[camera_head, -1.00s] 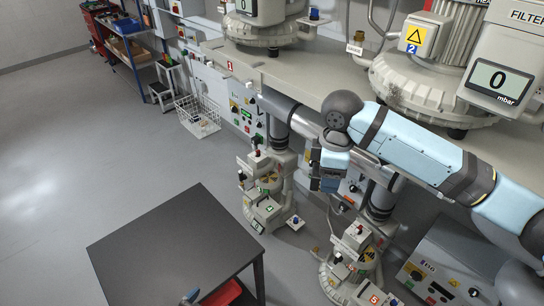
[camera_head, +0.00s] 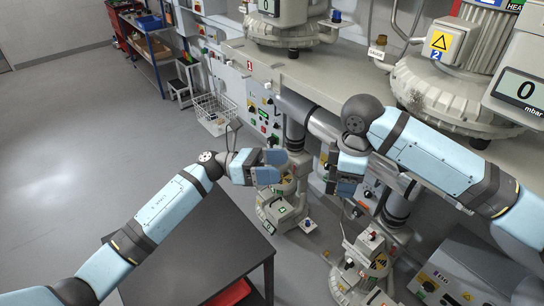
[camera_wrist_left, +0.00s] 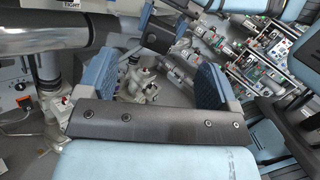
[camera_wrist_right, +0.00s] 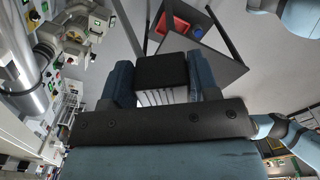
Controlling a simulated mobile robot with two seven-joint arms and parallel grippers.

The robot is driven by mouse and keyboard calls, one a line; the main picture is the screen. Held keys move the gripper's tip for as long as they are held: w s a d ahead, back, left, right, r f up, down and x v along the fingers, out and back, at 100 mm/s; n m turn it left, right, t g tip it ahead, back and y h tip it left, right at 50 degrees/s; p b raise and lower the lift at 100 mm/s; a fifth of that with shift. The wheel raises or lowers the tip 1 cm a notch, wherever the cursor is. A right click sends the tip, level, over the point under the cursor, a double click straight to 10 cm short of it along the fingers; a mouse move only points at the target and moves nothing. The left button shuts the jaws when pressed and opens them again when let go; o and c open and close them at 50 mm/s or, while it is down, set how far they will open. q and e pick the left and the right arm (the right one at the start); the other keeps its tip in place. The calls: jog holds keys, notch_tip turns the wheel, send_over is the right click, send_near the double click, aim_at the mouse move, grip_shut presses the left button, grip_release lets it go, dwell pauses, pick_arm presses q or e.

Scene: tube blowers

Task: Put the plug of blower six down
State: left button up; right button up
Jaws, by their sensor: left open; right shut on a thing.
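My right gripper (camera_head: 343,188) is beside the large pipe under the bench. In the right wrist view my right gripper (camera_wrist_right: 162,80) is shut on a black block (camera_wrist_right: 160,68) with pale ribs at its near end. I take this block to be the plug, but no number shows on it. My left gripper (camera_head: 270,168) is open, to the left of the right one and above a floor blower station. In the left wrist view the fingers of my left gripper (camera_wrist_left: 155,82) stand wide apart with nothing held between them.
A dark table (camera_head: 165,275) with a red bin (camera_head: 232,293) stands at the front, partly behind my left arm. Floor blower stations (camera_head: 283,212) (camera_head: 362,262) stand under the bench (camera_head: 350,90). A white wire basket (camera_head: 213,112) is further back. The floor at left is clear.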

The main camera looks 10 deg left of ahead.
jog(key=shift+a+r, duration=0.15)
jog(key=shift+r, duration=0.05)
jog(key=shift+s, duration=0.1)
pick_arm(q)
jog(key=d+r+m+g+y, duration=0.1)
jog(key=d+m, duration=0.3)
jog(key=d, duration=0.7)
jog(key=shift+s+r+m+g+y, duration=0.15)
jog(key=shift+m+g+y, duration=0.15)
jog(key=shift+g+y, duration=0.45)
jog(key=c, duration=1)
pick_arm(e)
jog(key=o, duration=1.1)
pick_arm(q)
jog(key=shift+r, duration=0.15)
jog(key=shift+c, duration=0.2)
pick_arm(e)
jog(key=shift+f, duration=0.1)
